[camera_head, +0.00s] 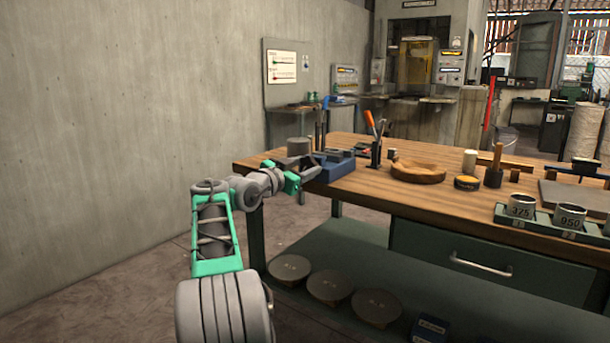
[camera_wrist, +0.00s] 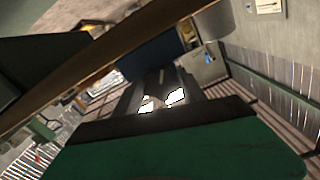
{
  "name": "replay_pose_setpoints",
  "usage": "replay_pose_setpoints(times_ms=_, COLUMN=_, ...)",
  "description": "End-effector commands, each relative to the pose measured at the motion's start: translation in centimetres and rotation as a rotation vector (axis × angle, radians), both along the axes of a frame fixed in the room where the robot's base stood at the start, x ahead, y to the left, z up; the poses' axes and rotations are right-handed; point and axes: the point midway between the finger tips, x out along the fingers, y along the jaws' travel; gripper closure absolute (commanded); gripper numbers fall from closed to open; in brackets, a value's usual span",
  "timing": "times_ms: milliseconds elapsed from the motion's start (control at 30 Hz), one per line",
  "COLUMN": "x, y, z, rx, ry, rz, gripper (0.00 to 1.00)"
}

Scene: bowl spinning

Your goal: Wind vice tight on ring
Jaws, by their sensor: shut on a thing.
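The blue vice (camera_head: 333,167) stands on the left end of the wooden workbench. Its blue body also shows in the wrist view (camera_wrist: 150,57) beyond my fingers. My gripper (camera_head: 309,173) is at the near left side of the vice, at the bench edge. It is shut at the vice's handle; the handle itself is hidden by the fingers and too small to make out. In the wrist view my gripper (camera_wrist: 163,76) points at the vice. A grey round piece (camera_head: 299,147) shows above the vice's left end; I cannot tell whether it is the ring.
Several discs (camera_head: 330,286) lie on the lower shelf. A concrete wall is on the left, with clear floor before it.

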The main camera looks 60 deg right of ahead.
Motion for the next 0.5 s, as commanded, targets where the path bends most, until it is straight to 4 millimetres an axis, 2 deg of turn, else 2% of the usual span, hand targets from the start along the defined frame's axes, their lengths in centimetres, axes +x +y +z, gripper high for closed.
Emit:
replay_pose_setpoints(times_ms=200, x=0.03, y=-0.03, z=-0.25, rx=-0.011, ry=-0.08, rz=-0.001, gripper=0.92)
replay_pose_setpoints(times_ms=500, x=0.04, y=-0.03, z=-0.13, rx=-0.016, ry=-0.113, rz=0.0, gripper=0.92)
